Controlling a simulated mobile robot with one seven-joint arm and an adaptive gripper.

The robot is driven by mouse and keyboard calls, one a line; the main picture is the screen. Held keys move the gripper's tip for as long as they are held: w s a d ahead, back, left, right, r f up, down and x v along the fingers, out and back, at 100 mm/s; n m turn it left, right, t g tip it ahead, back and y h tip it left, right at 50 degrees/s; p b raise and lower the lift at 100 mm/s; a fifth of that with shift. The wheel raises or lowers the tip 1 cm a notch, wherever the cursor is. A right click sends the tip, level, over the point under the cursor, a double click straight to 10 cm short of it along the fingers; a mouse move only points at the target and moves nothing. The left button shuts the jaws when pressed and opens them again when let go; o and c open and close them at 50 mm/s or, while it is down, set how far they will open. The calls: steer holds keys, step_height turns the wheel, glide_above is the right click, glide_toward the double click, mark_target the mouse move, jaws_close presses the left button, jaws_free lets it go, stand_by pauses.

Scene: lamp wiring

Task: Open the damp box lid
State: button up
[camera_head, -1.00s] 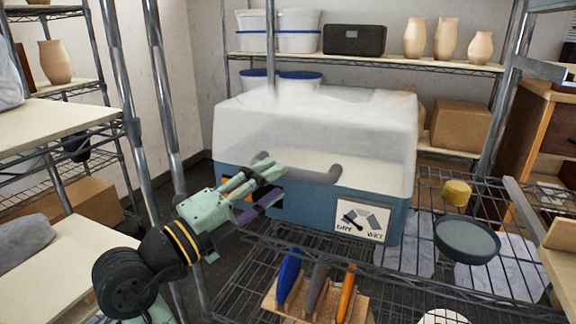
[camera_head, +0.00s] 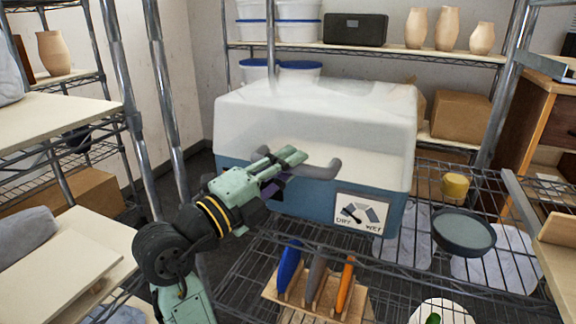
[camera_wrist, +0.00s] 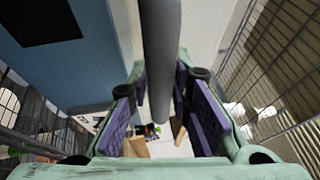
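The damp box has a cloudy white lid (camera_head: 320,125) over a blue base (camera_head: 300,200), and the lid is down on it. A grey handle (camera_head: 322,171) sticks out from the front of the lid. My gripper (camera_head: 296,158) is at the handle's left part, in front of the box. In the wrist view, the handle bar (camera_wrist: 161,60) runs between the purple-padded fingers of my gripper (camera_wrist: 162,100). The fingers stand apart on either side of it, and I cannot tell whether either touches it. In the head view my gripper hides part of the handle.
A DRY/WET dial card (camera_head: 360,213) is on the box front. Below stands a wooden rack (camera_head: 312,296) with blue, grey and orange tools. A dark bowl (camera_head: 464,234) and yellow jar (camera_head: 454,186) sit at right on the wire shelf. Metal posts (camera_head: 165,110) rise at left.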

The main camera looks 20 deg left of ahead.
jaws_close()
stand_by(0.4)
